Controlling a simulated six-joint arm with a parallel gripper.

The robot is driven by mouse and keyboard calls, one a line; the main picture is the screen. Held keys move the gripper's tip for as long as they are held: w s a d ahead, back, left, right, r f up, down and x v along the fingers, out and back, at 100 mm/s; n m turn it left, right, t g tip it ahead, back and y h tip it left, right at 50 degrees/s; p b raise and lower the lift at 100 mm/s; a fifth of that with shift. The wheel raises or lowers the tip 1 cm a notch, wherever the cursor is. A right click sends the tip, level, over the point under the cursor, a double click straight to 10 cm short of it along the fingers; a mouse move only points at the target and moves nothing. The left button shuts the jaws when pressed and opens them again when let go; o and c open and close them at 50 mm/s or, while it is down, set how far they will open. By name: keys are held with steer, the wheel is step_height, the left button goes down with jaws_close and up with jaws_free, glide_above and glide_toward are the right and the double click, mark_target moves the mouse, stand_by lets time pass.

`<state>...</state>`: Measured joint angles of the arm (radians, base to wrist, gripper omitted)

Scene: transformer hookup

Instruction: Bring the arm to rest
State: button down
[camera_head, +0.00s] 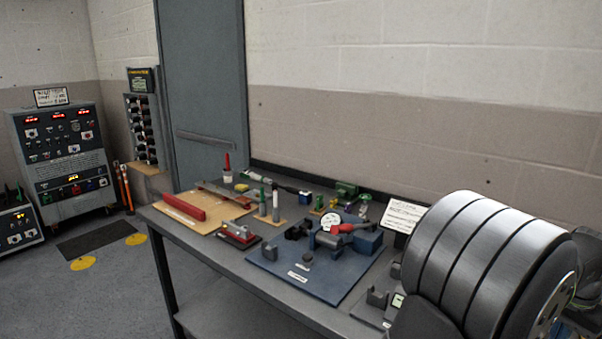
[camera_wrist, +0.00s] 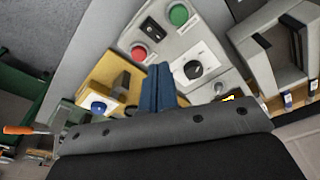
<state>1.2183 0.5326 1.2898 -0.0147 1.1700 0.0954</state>
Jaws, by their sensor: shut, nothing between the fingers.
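My gripper (camera_wrist: 160,78) shows in the wrist view as two blue fingers pressed together, with nothing between them. They point toward a light grey control panel (camera_wrist: 217,42) with a red button (camera_wrist: 139,53), a green button (camera_wrist: 178,14) and a black knob (camera_wrist: 193,70). I cannot tell whether the fingertips touch the panel. In the head view I cannot make out the gripper.
In the head view, a grey workbench (camera_head: 225,262) carries a blue mat (camera_head: 330,290), a wooden board (camera_head: 172,216) with a red bar (camera_head: 184,207), and several small tools. A large grey banded shape blocks the lower right. An instrument cabinet (camera_head: 62,150) stands left; open floor lies before it.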

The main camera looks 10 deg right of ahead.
steer(key=shift+f, duration=3.55)
steer(key=shift+r, duration=0.1)
step_height(320, 180, up, 6)
steer(key=shift+r, duration=0.25)
step_height(320, 180, down, 6)
steer(key=shift+f, duration=0.1)
step_height(320, 180, up, 14)
steer(key=s+a+n, duration=0.2)
steer(key=n, duration=0.4)
steer(key=shift+f+t+y, duration=0.25)
steer(key=shift+t+y, duration=0.05)
steer(key=shift+y, duration=0.1)
